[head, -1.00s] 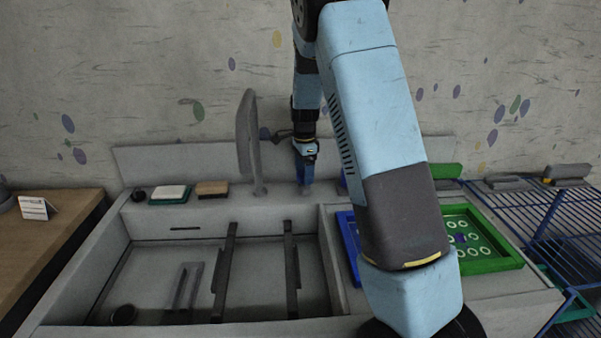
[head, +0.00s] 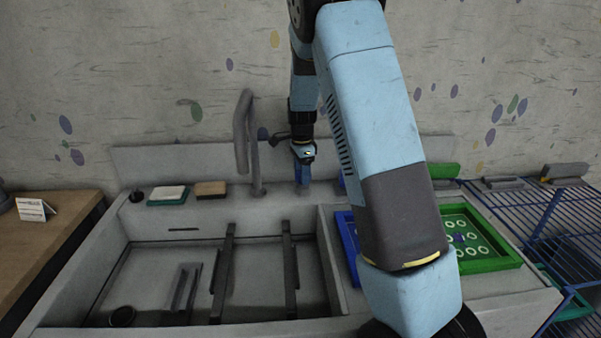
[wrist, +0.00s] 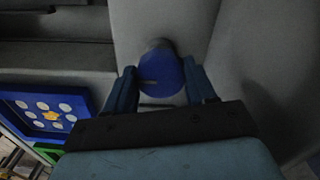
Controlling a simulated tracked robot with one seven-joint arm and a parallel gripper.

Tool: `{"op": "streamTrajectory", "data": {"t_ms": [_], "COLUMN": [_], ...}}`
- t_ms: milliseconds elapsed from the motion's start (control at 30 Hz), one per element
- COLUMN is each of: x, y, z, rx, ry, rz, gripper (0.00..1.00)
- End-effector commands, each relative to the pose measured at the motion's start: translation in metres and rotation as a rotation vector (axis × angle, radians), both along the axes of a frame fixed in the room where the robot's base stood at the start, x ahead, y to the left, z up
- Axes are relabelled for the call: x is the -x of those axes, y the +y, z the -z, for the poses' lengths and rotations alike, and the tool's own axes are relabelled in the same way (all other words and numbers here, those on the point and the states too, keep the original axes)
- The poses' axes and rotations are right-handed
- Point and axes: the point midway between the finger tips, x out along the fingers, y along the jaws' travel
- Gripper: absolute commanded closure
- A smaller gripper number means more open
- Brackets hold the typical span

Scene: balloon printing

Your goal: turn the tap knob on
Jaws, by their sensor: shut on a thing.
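The blue tap knob (wrist: 161,74) shows in the wrist view, fixed to a grey surface, with a thin light line on its face. My gripper (wrist: 161,80) has one blue finger on each side of the knob and is shut on it. In the head view my gripper (head: 302,177) reaches down to the back ledge of the sink, just right of the grey tap (head: 243,135). The knob is hidden there by the fingers. Whether water runs from the spout cannot be told.
The grey sink (head: 75,262) holds two dark bars. A green-based sponge (head: 167,195) and a brown block (head: 210,189) lie on the ledge left of the tap. A blue frame (head: 347,240) and a green tray (head: 497,263) are on the right, by a blue wire rack (head: 545,225).

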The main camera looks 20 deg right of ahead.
Motion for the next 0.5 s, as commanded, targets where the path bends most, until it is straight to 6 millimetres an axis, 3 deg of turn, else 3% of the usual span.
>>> {"op": "streamTrajectory", "data": {"t_ms": [500], "x": [-0.0055], "y": [-0.0046], "z": [-0.0031], "rx": [-0.004], "ry": [-0.016], "rz": [-0.187], "gripper": [0.75]}}
